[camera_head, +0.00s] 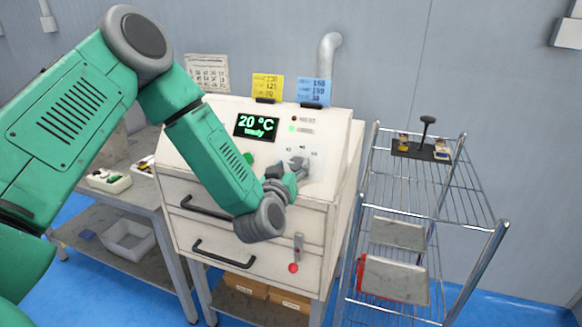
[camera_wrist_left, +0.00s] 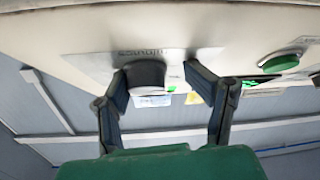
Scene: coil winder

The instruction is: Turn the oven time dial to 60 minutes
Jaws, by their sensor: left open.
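The oven (camera_head: 262,215) is a cream cabinet with a sloping control panel, and its display (camera_head: 257,126) reads 20 °C. The dial (camera_wrist_left: 145,76) is a dark round knob on a pale plate, seen in the left wrist view. My left gripper (camera_head: 298,168) is at the right part of the panel, over the dial, with small scale marks showing around it. In the left wrist view the fingers of my left gripper (camera_wrist_left: 155,75) are apart, with the dial between them, nearer the left finger. Whether they touch it is unclear. The dial's pointer is hidden. My right gripper is not in view.
A green button (camera_wrist_left: 280,63) is beside the dial on the panel. Yellow (camera_head: 267,86) and blue (camera_head: 314,91) note cards stand on top of the oven. A wire rack (camera_head: 425,195) stands close on the right, and a grey bench (camera_head: 140,195) on the left.

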